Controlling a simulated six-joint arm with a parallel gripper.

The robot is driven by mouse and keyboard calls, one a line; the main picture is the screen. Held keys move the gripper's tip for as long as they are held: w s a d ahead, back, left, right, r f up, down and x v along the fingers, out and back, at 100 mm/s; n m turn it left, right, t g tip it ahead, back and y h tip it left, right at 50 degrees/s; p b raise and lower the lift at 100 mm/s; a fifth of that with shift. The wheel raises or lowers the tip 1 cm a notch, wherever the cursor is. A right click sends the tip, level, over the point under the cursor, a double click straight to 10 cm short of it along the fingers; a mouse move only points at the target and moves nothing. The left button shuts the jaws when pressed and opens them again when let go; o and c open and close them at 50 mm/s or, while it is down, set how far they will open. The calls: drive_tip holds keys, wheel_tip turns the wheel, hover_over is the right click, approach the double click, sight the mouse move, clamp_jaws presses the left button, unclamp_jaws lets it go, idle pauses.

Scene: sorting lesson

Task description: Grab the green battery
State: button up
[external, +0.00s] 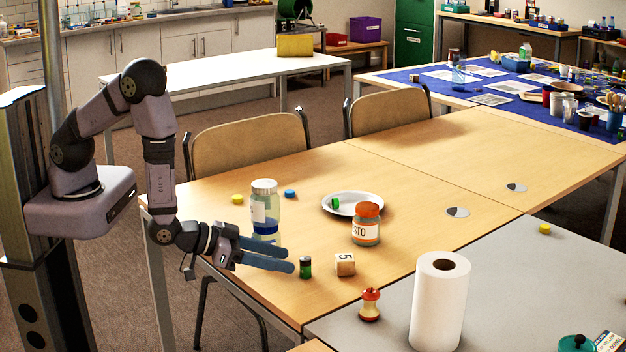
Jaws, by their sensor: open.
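A small upright green battery (305,268) with a dark top stands on the wooden table (420,160), near its front edge. A second small green and dark object (336,202) lies on the white plate (352,212) farther back; I cannot tell if it is also a battery. My gripper (290,260) is open and empty, with its blue fingers pointing right. The fingertips are just left of the upright battery, and I cannot tell whether it lies between them in depth.
A wooden number block (345,264) is close right of the battery. A clear jar (264,208) stands behind the fingers, and an orange-lidded jar (367,226) by the plate. The table's right is mostly clear.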

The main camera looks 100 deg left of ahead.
sight(306, 277)
drive_tip(key=shift+p+x, duration=0.8)
drive_tip(key=shift+x, duration=2.75)
drive_tip(key=shift+a, duration=0.1)
clamp_jaws()
